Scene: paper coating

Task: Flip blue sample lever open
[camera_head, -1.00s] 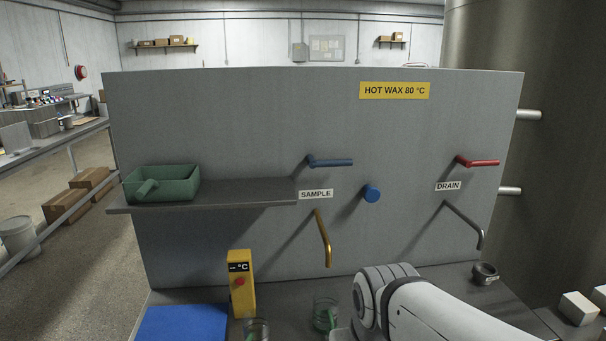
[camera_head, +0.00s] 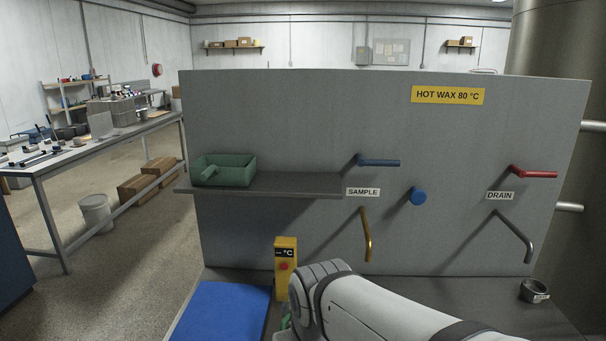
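The blue sample lever (camera_head: 379,162) sticks out sideways to the right from the grey panel, above the SAMPLE label (camera_head: 363,192). A brass spout (camera_head: 367,236) hangs below that label. My white arm reaches in from the lower right, well below the lever and apart from it. My gripper is out of the picture, below the bottom edge.
A red drain lever (camera_head: 534,173) and a blue knob (camera_head: 418,196) are on the same panel. A shelf (camera_head: 290,187) holds a green tray (camera_head: 223,171). A yellow °C device (camera_head: 286,268), a blue mat (camera_head: 222,312) and a small metal cup (camera_head: 534,290) are on the bench below.

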